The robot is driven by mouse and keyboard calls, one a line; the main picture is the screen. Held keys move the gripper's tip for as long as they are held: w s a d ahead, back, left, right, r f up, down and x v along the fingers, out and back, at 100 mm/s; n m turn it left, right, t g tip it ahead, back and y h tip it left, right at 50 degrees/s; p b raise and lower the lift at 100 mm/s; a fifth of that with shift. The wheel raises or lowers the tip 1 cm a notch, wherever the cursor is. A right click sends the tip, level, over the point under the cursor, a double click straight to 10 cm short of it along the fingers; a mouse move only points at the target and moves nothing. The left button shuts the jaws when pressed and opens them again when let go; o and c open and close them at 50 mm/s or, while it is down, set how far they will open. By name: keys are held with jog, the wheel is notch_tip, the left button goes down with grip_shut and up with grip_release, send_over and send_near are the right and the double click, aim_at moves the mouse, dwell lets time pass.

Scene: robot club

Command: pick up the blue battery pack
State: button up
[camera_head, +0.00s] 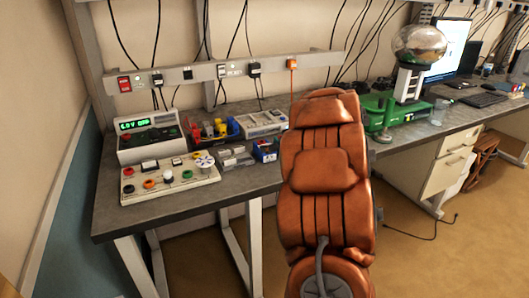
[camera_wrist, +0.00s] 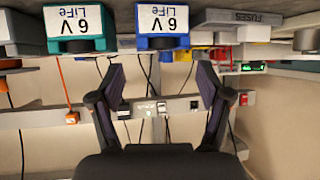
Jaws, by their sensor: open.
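The blue battery pack (camera_wrist: 183,42) shows in the wrist view, which appears upside down. It has a white label reading "6 V LiFe" and sits at the top centre, just beyond the fingertips. My gripper (camera_wrist: 163,75) is open and empty, its two fingers spread to either side of the pack's line. They look apart from the pack. In the head view my gripper is hidden behind my orange arm. A small blue object (camera_head: 265,151) beside the arm may be the pack; I cannot tell.
A teal battery pack (camera_wrist: 80,45) with the same label sits close to the blue one. A grey fuses box (camera_wrist: 243,18) is on the other side.

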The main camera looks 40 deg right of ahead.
jog(key=shift+x, duration=2.6)
jog(key=shift+d+r, duration=0.1)
jog(key=c, duration=1.3)
